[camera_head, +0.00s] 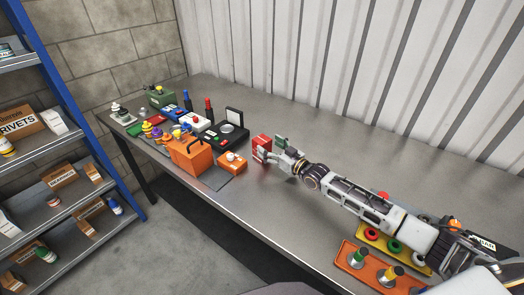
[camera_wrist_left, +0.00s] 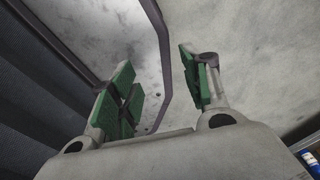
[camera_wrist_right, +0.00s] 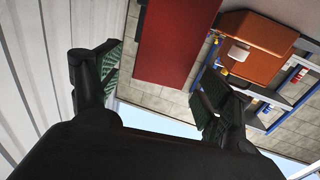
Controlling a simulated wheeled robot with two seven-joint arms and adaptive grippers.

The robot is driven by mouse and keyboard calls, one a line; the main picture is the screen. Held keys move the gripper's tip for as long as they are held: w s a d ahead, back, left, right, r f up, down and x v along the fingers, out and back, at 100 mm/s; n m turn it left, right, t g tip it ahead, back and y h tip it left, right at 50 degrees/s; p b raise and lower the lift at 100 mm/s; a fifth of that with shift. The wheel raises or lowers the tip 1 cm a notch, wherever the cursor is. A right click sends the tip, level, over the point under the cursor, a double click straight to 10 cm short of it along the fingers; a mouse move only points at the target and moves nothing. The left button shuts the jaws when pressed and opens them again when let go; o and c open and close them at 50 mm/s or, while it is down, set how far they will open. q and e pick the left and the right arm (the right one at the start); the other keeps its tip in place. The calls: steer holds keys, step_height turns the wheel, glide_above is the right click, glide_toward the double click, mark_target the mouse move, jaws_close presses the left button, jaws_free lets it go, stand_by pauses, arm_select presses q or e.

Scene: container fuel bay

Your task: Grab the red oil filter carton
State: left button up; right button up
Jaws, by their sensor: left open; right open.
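The red oil filter carton (camera_head: 261,142) stands on the metal bench, right at the fingers of my right gripper (camera_head: 271,150). In the right wrist view the red carton (camera_wrist_right: 175,45) lies ahead, between and beyond the two spread fingers of the right gripper (camera_wrist_right: 158,82). The fingers are open; whether either touches the carton I cannot tell. Part of the carton is hidden by the gripper in the head view. My left gripper (camera_wrist_left: 160,85) is open and empty, seen only in its wrist view over a grey floor-like surface.
An orange toolbox (camera_head: 190,156) and a small orange box (camera_head: 233,162) stand left of the carton. A black case (camera_head: 228,130) and several small items lie behind. A yellow tray (camera_head: 372,243) and an orange tray (camera_head: 360,268) lie near my arm. Blue shelving (camera_head: 70,85) stands left.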

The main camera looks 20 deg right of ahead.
mark_target(262, 141)
steer(key=shift+w+a+f+b, duration=0.1)
steer(key=shift+w+a+b, duration=0.25)
steer(key=shift+w, duration=0.2)
steer(key=shift+b+x, duration=0.55)
steer(key=shift+x, duration=0.25)
steer(key=shift+b+x, duration=0.55)
steer(key=shift+x, duration=0.35)
arm_select(q)
steer(key=a+f, duration=0.1)
steer(key=w+a+f, duration=0.1)
steer(key=a+f, duration=0.1)
steer(key=shift+w+a, duration=0.25)
steer(key=shift+w, duration=0.15)
arm_select(e)
steer(key=shift+w, duration=0.1)
arm_select(q)
steer(key=shift+w+a, duration=0.1)
steer(key=shift+a, duration=0.25)
